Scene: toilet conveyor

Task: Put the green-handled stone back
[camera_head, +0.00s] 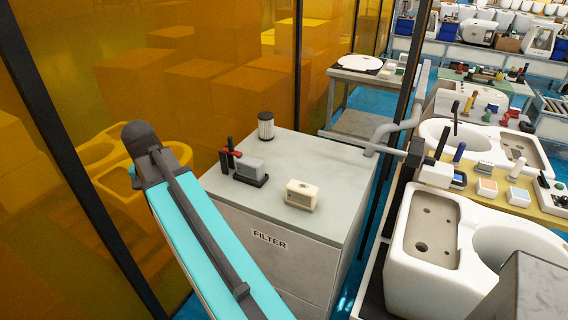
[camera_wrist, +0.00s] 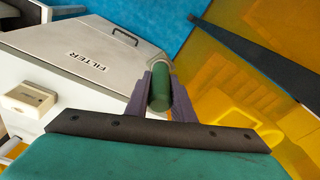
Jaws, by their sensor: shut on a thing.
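My gripper (camera_wrist: 160,92) is shut on the green handle (camera_wrist: 159,87) in the wrist view. The handle is a round green cylinder between two purple-grey fingers, seen nearly end-on. The stone below it is hidden. In the head view I cannot make out the gripper or the held stone; my turquoise arm crosses the lower left in front of the yellow glass.
The grey FILTER cabinet (camera_head: 318,165) bears a beige box (camera_head: 302,194), a dark filter canister (camera_head: 266,126) and a grey block on a black stand (camera_head: 249,170). A white toilet body (camera_head: 425,240) stands at right. Yellow glass (camera_head: 75,130) closes off the left.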

